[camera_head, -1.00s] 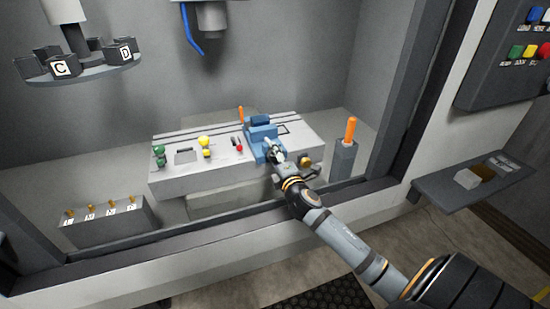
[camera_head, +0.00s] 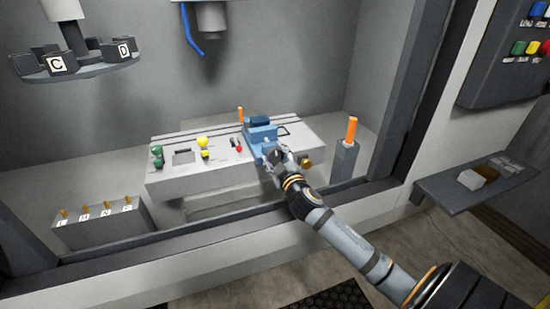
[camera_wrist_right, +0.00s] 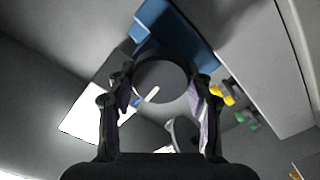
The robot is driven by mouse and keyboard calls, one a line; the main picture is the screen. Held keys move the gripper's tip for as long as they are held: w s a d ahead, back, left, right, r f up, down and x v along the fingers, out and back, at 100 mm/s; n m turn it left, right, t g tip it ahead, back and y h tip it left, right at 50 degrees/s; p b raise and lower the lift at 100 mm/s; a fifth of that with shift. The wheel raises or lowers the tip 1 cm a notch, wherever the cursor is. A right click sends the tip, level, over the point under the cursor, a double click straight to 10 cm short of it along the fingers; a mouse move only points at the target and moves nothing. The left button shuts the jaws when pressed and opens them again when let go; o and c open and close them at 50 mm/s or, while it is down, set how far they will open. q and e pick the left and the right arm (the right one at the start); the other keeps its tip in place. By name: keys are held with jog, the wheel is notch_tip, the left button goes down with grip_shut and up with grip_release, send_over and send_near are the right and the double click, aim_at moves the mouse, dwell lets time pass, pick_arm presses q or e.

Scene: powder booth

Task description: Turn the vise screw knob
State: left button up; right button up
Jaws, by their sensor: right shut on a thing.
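The blue vise (camera_head: 262,134) sits on the front right part of the grey workbench block; it also shows at the top of the right wrist view (camera_wrist_right: 180,35). Its round dark grey screw knob (camera_wrist_right: 160,82) faces my right wrist camera. My right gripper (camera_head: 277,157) is at the front of the vise. In the wrist view its two fingers (camera_wrist_right: 163,92) stand on either side of the knob and are shut on it. In the head view the gripper hides the knob. My left gripper is in neither view.
The grey block (camera_head: 170,180) carries green and yellow knobs (camera_head: 203,142), a red one and a brass knob (camera_head: 305,162). An orange handle (camera_head: 351,130) stands on a post to the right. The booth's front sill (camera_head: 215,238) runs below my right arm.

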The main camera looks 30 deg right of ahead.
aim_at(276, 149)
jog(key=shift+f+m+b, duration=0.1)
jog(key=shift+m+b, duration=0.35)
jog(key=shift+m, duration=1.75)
jog(key=o, duration=1.2)
jog(key=shift+d, duration=0.1)
notch_tip(276, 149, up, 10)
jog(key=shift+r, duration=0.1)
